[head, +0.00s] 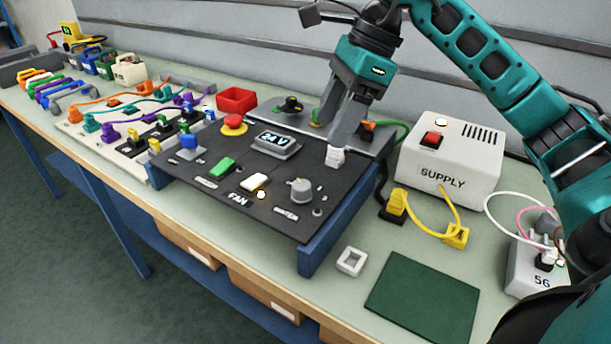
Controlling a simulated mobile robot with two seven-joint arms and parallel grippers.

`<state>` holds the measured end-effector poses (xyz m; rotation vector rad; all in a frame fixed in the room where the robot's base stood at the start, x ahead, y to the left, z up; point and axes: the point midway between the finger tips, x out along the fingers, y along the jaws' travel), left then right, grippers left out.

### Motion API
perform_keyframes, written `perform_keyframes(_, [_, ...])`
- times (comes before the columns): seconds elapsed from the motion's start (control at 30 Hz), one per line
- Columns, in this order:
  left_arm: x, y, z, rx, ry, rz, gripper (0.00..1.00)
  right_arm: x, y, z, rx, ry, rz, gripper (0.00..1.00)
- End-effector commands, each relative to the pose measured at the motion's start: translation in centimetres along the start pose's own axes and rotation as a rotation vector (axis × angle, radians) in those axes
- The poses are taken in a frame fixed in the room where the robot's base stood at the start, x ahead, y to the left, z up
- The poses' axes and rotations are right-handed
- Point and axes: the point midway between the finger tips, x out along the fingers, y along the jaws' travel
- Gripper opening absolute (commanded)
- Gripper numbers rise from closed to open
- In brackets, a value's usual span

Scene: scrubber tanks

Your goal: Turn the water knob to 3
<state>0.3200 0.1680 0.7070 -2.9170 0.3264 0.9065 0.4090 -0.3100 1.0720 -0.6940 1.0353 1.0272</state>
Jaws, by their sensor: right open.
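The water knob (301,190) is a grey round knob on the front right of the dark sloped control panel (262,166). A label that seems to read WATER is just below it. A small light mark shows on the knob, but I cannot read its setting. My right gripper (343,122) is open and points down over the back right of the panel, behind and above the knob, apart from it. A white block (335,157) sits at the panel's right edge, in front of the gripper. My left gripper is not in view.
A green switch (222,168), a white FAN switch (255,181) and a 24 V display (277,142) share the panel. A white SUPPLY box (450,165) with yellow cables stands right. A white square ring (352,261) and a green mat (423,297) lie in front.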

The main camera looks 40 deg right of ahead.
Motion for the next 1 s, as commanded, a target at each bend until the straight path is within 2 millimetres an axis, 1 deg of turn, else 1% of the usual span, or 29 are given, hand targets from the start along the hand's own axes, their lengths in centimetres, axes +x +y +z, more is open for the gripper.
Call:
perform_keyframes(0.03, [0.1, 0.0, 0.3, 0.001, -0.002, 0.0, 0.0, 1.1, 0.1, 0.0, -0.001, 0.0, 0.005, 0.62])
perform_keyframes(0.3, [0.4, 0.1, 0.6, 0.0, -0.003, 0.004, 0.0, 6.8, 0.2, 0.1, -0.001, -0.003, 0.009, 0.62])
perform_keyframes(0.5, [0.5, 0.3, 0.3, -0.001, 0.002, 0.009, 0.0, 10.0, 0.2, 0.1, -0.001, -0.005, 0.007, 0.62])
perform_keyframes(0.6, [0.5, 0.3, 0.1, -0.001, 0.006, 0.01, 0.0, 11.0, 0.2, 0.1, 0.0, -0.005, 0.006, 0.62])
perform_keyframes(0.7, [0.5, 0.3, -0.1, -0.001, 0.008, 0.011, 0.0, 11.6, 0.1, 0.2, 0.0, -0.005, 0.004, 0.62])
perform_keyframes(1.0, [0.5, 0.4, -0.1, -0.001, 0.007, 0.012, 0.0, 11.8, 0.1, 0.2, 0.0, -0.005, 0.004, 0.62])
